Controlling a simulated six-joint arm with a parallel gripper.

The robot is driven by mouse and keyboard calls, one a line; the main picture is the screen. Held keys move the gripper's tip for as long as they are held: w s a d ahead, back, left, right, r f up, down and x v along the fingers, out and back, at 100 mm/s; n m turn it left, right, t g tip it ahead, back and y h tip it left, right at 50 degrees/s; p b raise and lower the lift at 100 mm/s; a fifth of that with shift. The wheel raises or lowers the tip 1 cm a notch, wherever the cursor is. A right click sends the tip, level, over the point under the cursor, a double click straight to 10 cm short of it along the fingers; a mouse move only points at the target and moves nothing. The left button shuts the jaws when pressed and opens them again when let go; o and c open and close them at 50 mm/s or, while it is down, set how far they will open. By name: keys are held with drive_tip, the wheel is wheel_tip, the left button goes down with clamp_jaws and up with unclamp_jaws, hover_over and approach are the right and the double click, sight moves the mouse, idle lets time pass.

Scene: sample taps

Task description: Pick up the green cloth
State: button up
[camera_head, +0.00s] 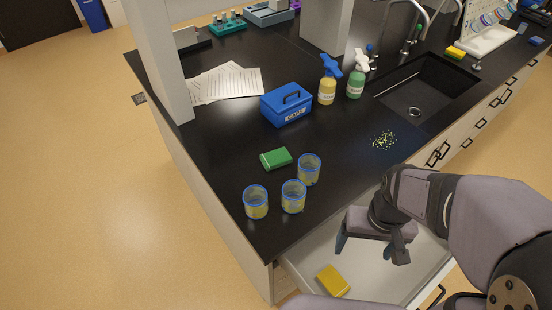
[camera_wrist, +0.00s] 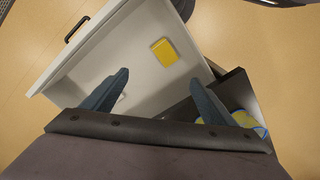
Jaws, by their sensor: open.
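The green cloth (camera_head: 276,158) is a small, thick green block with a pale edge. It lies flat on the black counter, behind the beakers, and I cannot make it out in the wrist view. My gripper (camera_head: 371,250) is open, with nothing seen between its fingers. It is over the open drawer, to the right of and nearer than the green cloth, and well apart from it. Its two dark blue fingers also show spread in the wrist view (camera_wrist: 157,88).
Three beakers (camera_head: 293,197) with yellow contents stand in front of the cloth. A blue box (camera_head: 287,104) and two spray bottles (camera_head: 327,85) stand behind it. A yellow block (camera_head: 332,281) lies in the open drawer (camera_wrist: 110,52). Crumbs (camera_head: 383,140) lie near the sink.

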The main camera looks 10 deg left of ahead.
drive_tip(key=n+t+h+b, duration=0.75)
drive_tip(key=n+b, duration=0.45)
drive_tip(key=n, duration=1.4)
hover_over(274, 158)
drive_tip(key=s+a, duration=0.3)
drive_tip(key=f, duration=0.7)
drive_tip(key=shift+s+d+f, duration=0.1)
drive_tip(key=shift+d+f, duration=0.1)
drive_tip(key=a+f, duration=0.1)
drive_tip(key=s+a+f+n+t+h+b, duration=0.1)
drive_tip(key=a, duration=0.1)
drive_tip(key=shift+s+f, duration=0.1)
drive_tip(key=shift+s, duration=0.05)
drive_tip(key=shift+s+a+f+t+h, duration=0.15)
drive_tip(key=shift+s+a+t+h, duration=0.1)
drive_tip(key=shift+s+d+r+b+x, duration=0.1)
drive_tip(key=shift+b+x, duration=0.1)
drive_tip(key=shift+x, duration=1.05)
drive_tip(key=shift+s+d+r+b+x, duration=0.15)
drive_tip(key=shift+b+x, duration=0.1)
drive_tip(key=shift+x, duration=1)
drive_tip(key=shift+w+d+f+b+x, duration=0.1)
drive_tip(key=shift+b+x, duration=0.1)
drive_tip(key=shift+x, duration=1)
drive_tip(key=shift+r, duration=0.1)
